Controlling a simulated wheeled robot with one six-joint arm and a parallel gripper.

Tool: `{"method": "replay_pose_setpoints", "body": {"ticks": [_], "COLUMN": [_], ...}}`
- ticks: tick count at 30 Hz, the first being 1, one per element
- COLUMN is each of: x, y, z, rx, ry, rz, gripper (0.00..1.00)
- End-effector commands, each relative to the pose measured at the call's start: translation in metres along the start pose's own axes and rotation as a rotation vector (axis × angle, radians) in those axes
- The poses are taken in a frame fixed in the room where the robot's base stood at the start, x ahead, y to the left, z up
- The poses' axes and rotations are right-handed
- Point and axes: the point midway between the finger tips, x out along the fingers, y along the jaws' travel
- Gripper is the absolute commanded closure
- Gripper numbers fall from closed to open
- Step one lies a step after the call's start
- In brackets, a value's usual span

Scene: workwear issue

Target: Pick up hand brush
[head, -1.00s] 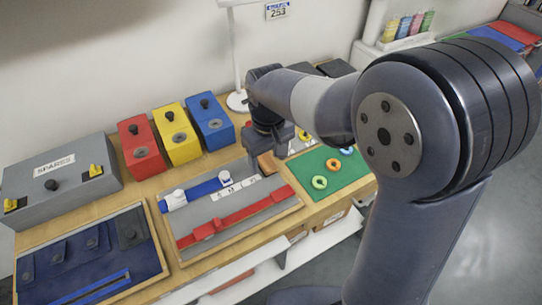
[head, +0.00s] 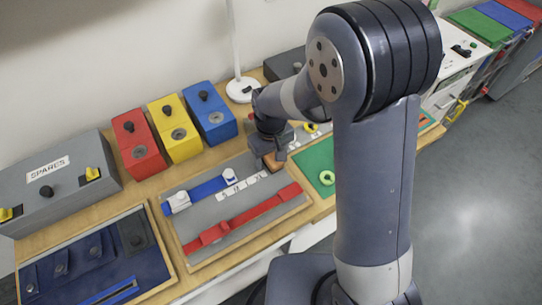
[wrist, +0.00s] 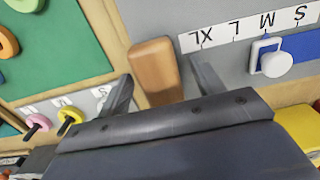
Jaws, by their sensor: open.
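A brown wooden block, apparently the back of the hand brush (wrist: 154,68), lies between my two fingers in the wrist view, at the edge of the grey board. No bristles show. In the head view its brown top (head: 273,160) shows just below my gripper (head: 274,150), partly covered by it. My gripper is open, with one finger on each side of the block in the wrist view (wrist: 161,84). I cannot tell whether either finger touches it.
The grey board (head: 190,222) carries a blue strap (head: 207,188), a red strap (head: 243,219) and size labels. A green panel (head: 318,157) with rings lies right of it. Red, yellow and blue boxes (head: 209,113) and a lamp base (head: 243,89) stand behind.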

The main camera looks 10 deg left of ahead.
Motion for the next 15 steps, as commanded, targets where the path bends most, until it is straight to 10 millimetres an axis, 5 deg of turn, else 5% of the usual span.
{"method": "replay_pose_setpoints", "body": {"ticks": [6, 15], "x": [0.0010, 0.0008], "y": [0.0001, 0.0001], "z": [0.0000, 0.0000], "rx": [0.000, 0.000], "ry": [0.000, 0.000], "rz": [0.000, 0.000], "gripper": [0.36, 0.60]}}
